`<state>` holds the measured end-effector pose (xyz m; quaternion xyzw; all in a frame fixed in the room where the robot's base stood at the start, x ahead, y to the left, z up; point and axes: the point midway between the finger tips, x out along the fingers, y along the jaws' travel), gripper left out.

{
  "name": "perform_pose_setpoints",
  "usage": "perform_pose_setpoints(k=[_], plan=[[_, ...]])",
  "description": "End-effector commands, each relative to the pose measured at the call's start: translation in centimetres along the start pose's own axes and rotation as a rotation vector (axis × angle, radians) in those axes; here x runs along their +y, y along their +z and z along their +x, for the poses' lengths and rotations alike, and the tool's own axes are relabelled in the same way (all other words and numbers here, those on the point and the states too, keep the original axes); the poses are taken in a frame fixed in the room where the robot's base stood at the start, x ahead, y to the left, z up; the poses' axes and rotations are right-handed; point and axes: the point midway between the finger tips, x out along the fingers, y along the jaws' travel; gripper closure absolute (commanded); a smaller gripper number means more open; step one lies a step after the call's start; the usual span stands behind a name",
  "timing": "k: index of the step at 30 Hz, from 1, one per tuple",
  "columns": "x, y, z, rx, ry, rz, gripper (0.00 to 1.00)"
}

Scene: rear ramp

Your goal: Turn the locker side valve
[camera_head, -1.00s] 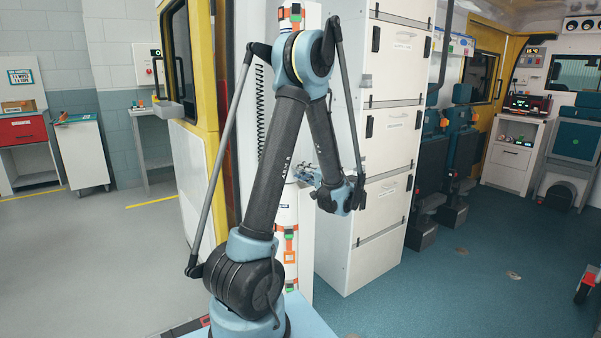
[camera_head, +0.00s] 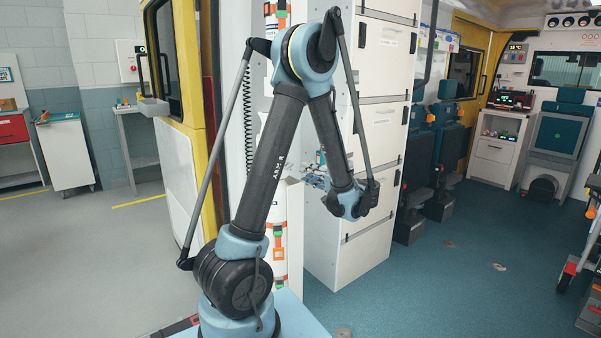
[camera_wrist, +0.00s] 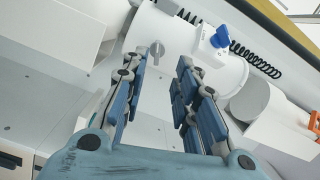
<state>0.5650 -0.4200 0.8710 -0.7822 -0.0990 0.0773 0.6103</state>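In the wrist view, a grey lever-like knob (camera_wrist: 156,52) and a blue knob (camera_wrist: 220,38) sit on a white cylinder fitting (camera_wrist: 180,35). I cannot tell for certain which is the locker side valve. My gripper (camera_wrist: 163,62) is open and empty, its two blue-padded fingers pointing toward the fitting. The grey knob shows between the fingertips, near the left one; the blue knob is beyond the right finger. Contact is not visible. In the head view, my gripper (camera_head: 314,178) is small and partly hidden by my forearm, beside the white locker (camera_head: 385,145). The knobs cannot be made out there.
A strapped white cylinder (camera_head: 280,245) stands behind my arm, left of the locker. A yellow-framed door (camera_head: 212,100) is further left. Dark seats (camera_head: 420,160) stand right of the locker. The blue-green floor (camera_head: 450,290) at right is largely clear.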

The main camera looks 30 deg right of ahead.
Motion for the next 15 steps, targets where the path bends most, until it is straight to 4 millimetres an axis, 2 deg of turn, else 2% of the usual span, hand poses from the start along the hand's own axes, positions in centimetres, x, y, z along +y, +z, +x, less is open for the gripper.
perform_pose_setpoints(k=[6, 15], plan=[[-0.01, 0.0, -1.34, 0.001, 0.0, 0.0, 0.72], [-0.02, 0.02, -1.46, 0.0, 0.0, 0.0, 0.72]])
